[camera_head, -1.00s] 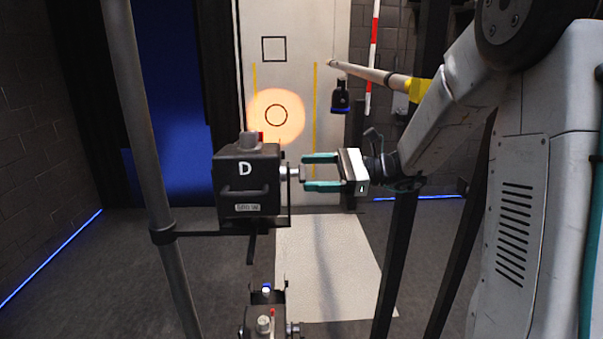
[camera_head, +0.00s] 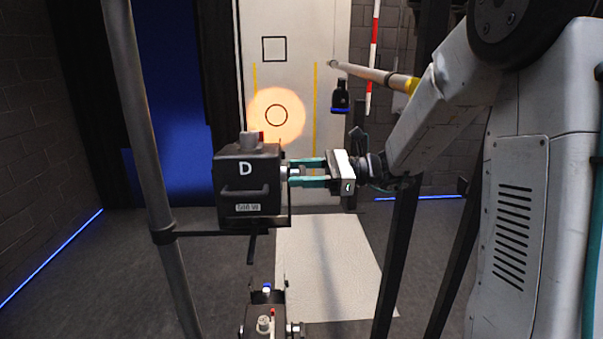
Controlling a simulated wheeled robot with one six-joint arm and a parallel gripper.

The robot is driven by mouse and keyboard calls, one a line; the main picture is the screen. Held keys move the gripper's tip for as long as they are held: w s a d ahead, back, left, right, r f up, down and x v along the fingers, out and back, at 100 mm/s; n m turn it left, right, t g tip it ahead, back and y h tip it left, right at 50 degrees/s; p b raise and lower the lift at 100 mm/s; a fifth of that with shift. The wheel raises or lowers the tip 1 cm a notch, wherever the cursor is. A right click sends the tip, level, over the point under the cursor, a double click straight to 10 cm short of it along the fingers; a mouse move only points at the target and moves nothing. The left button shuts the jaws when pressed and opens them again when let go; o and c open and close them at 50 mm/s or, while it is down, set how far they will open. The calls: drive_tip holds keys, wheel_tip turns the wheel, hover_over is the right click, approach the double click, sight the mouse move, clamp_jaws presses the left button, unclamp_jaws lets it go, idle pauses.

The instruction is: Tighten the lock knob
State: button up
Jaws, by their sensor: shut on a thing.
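A black lamp box marked D (camera_head: 247,188) hangs on a bracket beside a grey vertical pole. A pale metal lock knob (camera_head: 284,174) sticks out from its right side, partly hidden by the fingers. My gripper (camera_head: 294,174) comes in from the right with its teal fingers level. It is shut on the lock knob, with the fingertips close to the box's right side.
The grey pole (camera_head: 150,165) stands left of the box. A second lamp box (camera_head: 262,325) is low at the bottom edge. A pale panel (camera_head: 290,60) behind bears a square outline and an orange light spot. A pale mat (camera_head: 330,270) lies on the floor.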

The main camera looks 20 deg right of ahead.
drive_tip(key=shift+m, duration=1.1)
drive_tip(key=o, duration=1)
drive_tip(key=shift+v, duration=3.9)
